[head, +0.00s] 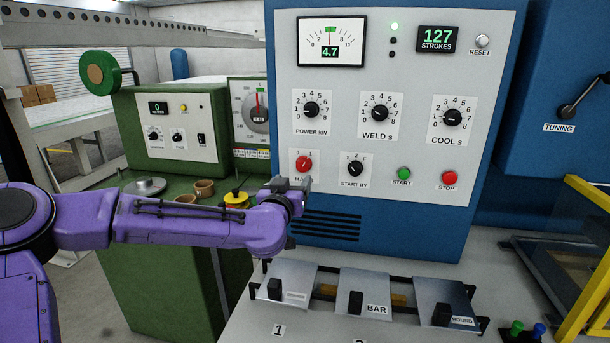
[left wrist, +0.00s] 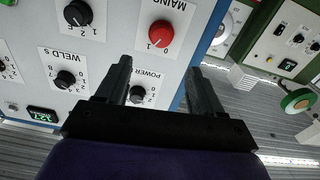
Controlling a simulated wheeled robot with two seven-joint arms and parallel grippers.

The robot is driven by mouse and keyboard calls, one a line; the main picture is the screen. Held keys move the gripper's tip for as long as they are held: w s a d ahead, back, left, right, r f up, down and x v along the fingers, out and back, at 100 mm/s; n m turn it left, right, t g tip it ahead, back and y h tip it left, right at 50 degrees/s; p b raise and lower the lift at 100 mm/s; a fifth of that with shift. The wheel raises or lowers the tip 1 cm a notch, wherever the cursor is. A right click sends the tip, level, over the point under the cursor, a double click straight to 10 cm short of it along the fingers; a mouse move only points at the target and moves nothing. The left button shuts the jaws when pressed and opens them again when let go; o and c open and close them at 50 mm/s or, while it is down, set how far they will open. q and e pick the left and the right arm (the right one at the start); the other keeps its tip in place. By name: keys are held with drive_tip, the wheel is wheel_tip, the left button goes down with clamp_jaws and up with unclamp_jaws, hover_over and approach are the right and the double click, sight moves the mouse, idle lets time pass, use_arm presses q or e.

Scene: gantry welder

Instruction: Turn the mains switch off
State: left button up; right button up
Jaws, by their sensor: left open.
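The mains switch (head: 303,164) is a round red knob on a white plate at the lower left of the machine's panel, with 0 and 1 marked above it. Its label is partly hidden by my left gripper (head: 300,186). In the left wrist view, which is upside down, the red knob (left wrist: 160,33) shows beyond the two fingertips (left wrist: 160,65), roughly between them. The fingers are open and empty, apart from the knob. My right gripper is not in view.
The power knob (head: 311,110) sits above the switch and the start-by knob (head: 355,169) to its right. Start (head: 404,174) and stop (head: 449,178) buttons are further right. A green lamp (head: 395,26) is lit. A green cabinet (head: 175,250) stands left; tilted metal plates (head: 365,290) lie below.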

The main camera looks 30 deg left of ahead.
sight(302, 166)
use_arm(q)
drive_tip(key=p+x, duration=0.3)
drive_tip(key=x, duration=0.6)
drive_tip(key=shift+w+a, duration=0.2)
drive_tip(key=shift+w, duration=0.15)
drive_tip(key=shift+w+f+p, duration=0.2)
drive_tip(key=shift+w+p, duration=0.1)
drive_tip(key=shift+w, duration=0.25)
drive_tip(key=shift+s, duration=0.1)
drive_tip(key=c, duration=1.1)
